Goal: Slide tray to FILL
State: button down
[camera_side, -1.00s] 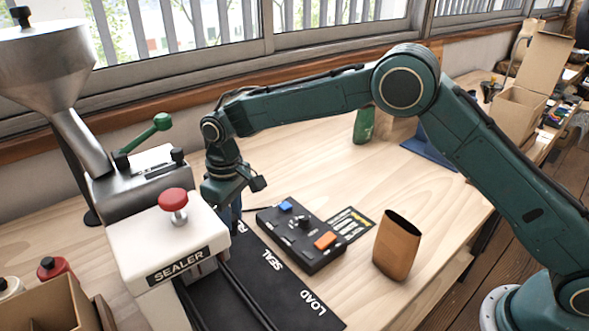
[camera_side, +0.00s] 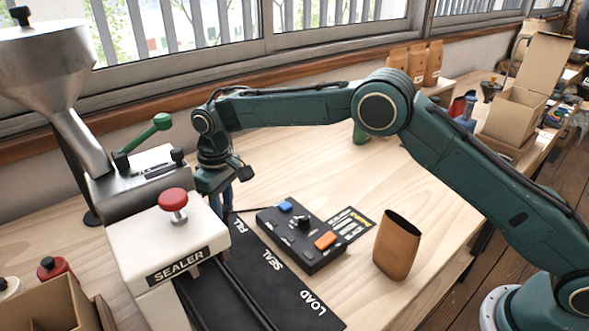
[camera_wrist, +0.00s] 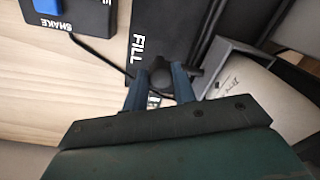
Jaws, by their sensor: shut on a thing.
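My gripper (camera_wrist: 162,88) has its blue fingers shut on a dark round knob (camera_wrist: 161,72), beside the white FILL lettering (camera_wrist: 137,50) in the wrist view. The knob appears to belong to the tray; a grey, box-like edge (camera_wrist: 228,52) lies just right of it, but I cannot tell whether that is the tray. In the side view my gripper (camera_side: 228,200) is low behind the sealer (camera_side: 165,240), at the far end of the black track strip (camera_side: 262,262), near its FILL label (camera_side: 240,227). The sealer hides the tray there.
A black control box (camera_side: 300,240) with blue and orange buttons lies right of the strip. A brown bag (camera_side: 397,245) stands open farther right. The steel hopper (camera_side: 48,60) rises at left. The table between box and window is mostly clear.

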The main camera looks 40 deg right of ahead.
jog(key=shift+w, duration=0.3)
jog(key=c, duration=1.1)
grip_release()
jog(key=shift+d+r, duration=0.15)
jog(key=shift+r, duration=3.6)
